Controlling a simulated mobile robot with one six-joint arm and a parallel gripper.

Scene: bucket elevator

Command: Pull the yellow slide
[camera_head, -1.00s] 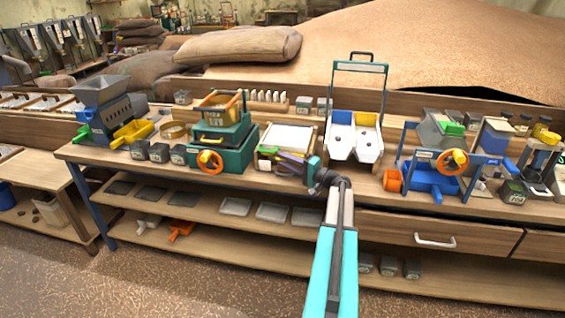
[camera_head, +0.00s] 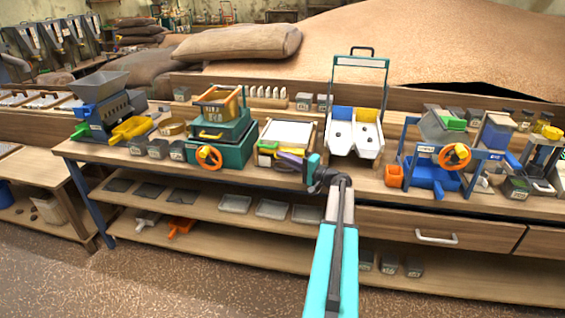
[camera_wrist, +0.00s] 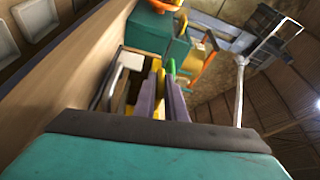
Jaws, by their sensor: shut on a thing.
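The yellow slide (camera_head: 268,147) shows as a small yellow piece at the front of a wooden box with a white top (camera_head: 290,133), on the bench near the middle. In the wrist view the yellow slide (camera_wrist: 157,76) lies between the purple fingers of my gripper (camera_wrist: 161,98). The gripper is shut on it. A green piece (camera_wrist: 171,67) sits just beside the slide. In the head view my gripper (camera_head: 286,158) reaches in from the right at the box front, and its fingers partly hide the slide.
A teal machine with an orange wheel (camera_head: 209,157) stands left of the box. A two-channel white tray with a tall handle (camera_head: 342,145) stands right of it. A blue-framed machine (camera_head: 434,170) is farther right. Drawers and shelves lie below the bench top.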

